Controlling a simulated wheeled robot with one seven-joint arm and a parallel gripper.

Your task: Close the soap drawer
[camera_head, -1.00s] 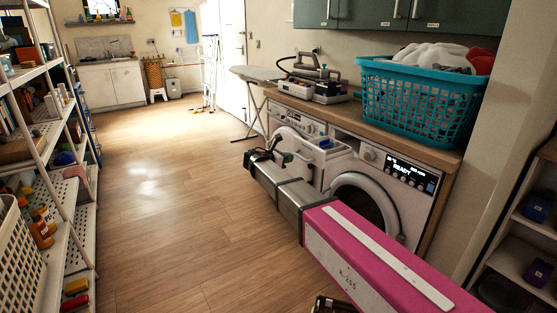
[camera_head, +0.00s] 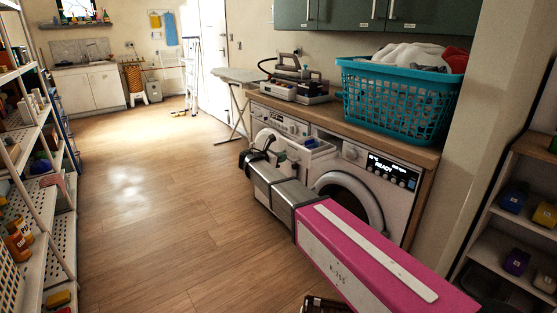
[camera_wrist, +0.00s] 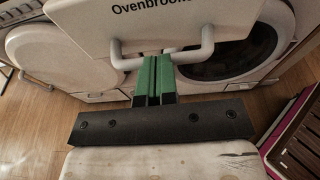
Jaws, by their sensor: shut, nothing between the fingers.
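The soap drawer (camera_head: 314,151) is a white tray pulled out of the front of the right-hand washing machine (camera_head: 398,207), with a bit of blue inside. In the wrist view its white front (camera_wrist: 175,25) carries dark lettering and a white bar handle (camera_wrist: 208,44). My gripper (camera_wrist: 153,62) has green fingers, which are shut with nothing between them. They lie between the two ends of the handle and cover its middle, close to the drawer front. I cannot tell whether they touch it. In the head view my gripper (camera_head: 279,158) is at the drawer's front, partly hidden.
A teal laundry basket (camera_head: 399,101) and an iron station (camera_head: 296,88) stand on the wooden worktop (camera_head: 345,124) above the machines. An ironing board (camera_head: 243,76) stands beyond. Shelving (camera_head: 62,225) lines the left, and a dark shelf unit (camera_head: 500,240) stands right.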

